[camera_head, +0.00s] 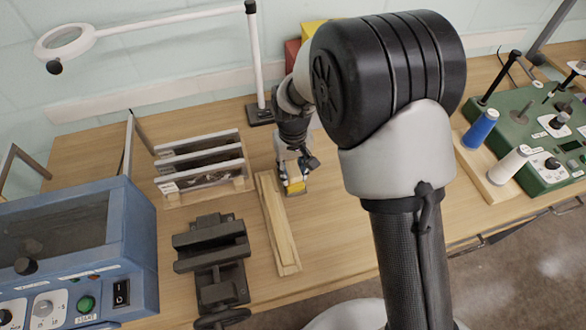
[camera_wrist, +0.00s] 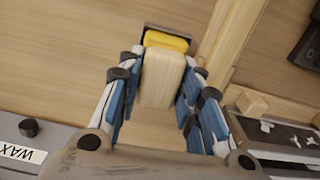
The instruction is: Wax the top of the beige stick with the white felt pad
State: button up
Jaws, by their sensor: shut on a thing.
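My gripper (camera_head: 293,172) points down at the table. In the wrist view its blue-padded fingers (camera_wrist: 160,85) are shut on a pale wood-coloured block (camera_wrist: 162,78), which looks like the back of the felt pad; no white felt face shows. The block's far end overlaps a yellow wax cake (camera_wrist: 166,41) in a dark tray; I cannot tell whether they touch. The wax cake also shows under my gripper in the head view (camera_head: 296,187). The beige stick (camera_head: 279,224) lies lengthwise in a shallow wooden holder, just left of the gripper.
A dark vise (camera_head: 212,255) stands left of the stick. A slotted rack (camera_head: 200,168) is behind it, and a blue machine (camera_head: 75,250) is at far left. A lamp post (camera_head: 255,60) rises behind. A box labelled WAX (camera_wrist: 20,153) is at lower left of the wrist view.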

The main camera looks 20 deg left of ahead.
aim_at(293, 169)
dwell(0.3)
jog(key=shift+r+p, duration=2.55)
jog(key=shift+r, duration=0.95)
